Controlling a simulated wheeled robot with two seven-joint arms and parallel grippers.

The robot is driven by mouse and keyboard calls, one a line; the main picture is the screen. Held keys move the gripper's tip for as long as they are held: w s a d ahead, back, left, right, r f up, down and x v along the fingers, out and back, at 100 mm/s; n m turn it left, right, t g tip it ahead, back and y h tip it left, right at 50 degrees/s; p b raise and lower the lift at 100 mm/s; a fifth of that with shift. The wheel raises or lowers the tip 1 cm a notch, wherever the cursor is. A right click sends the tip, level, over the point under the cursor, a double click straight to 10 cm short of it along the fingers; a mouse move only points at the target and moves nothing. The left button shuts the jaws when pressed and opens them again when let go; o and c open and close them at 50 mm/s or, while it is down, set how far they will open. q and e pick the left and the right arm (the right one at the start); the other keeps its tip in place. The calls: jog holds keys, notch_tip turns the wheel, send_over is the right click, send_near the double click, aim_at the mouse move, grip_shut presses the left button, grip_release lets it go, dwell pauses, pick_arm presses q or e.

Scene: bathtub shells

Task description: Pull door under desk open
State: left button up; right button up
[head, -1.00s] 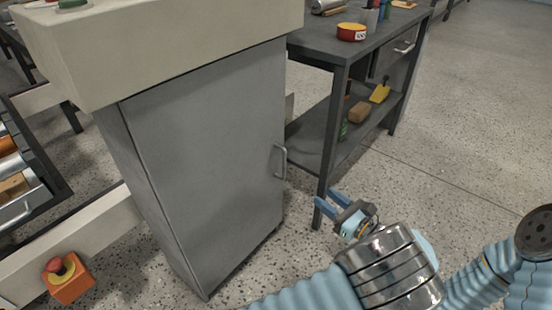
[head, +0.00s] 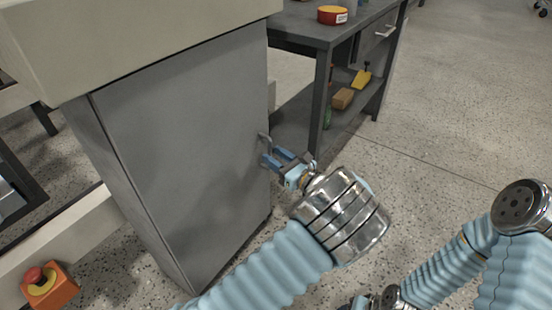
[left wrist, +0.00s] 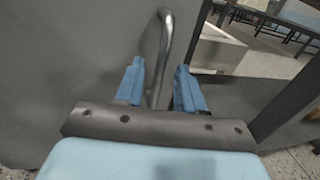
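The grey door (head: 185,165) under the pale desk top (head: 120,40) is shut. Its vertical bar handle (head: 265,145) sits near the door's right edge. My left gripper (head: 271,157) is at the handle's lower part. In the left wrist view the handle (left wrist: 164,50) runs down between the two blue fingers of my left gripper (left wrist: 158,85). The fingers stand apart with gaps on both sides of the bar, so the gripper is open around the handle. My right arm (head: 450,265) shows at the lower right; its gripper fingers are not visible.
A dark workbench (head: 320,30) stands close behind and right of the cabinet, with a red-yellow round tin (head: 332,15) on top. Open floor (head: 450,110) lies to the right.

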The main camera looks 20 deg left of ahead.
pick_arm(q)
jog(key=shift+a, duration=0.1)
grip_shut()
dwell(0.4)
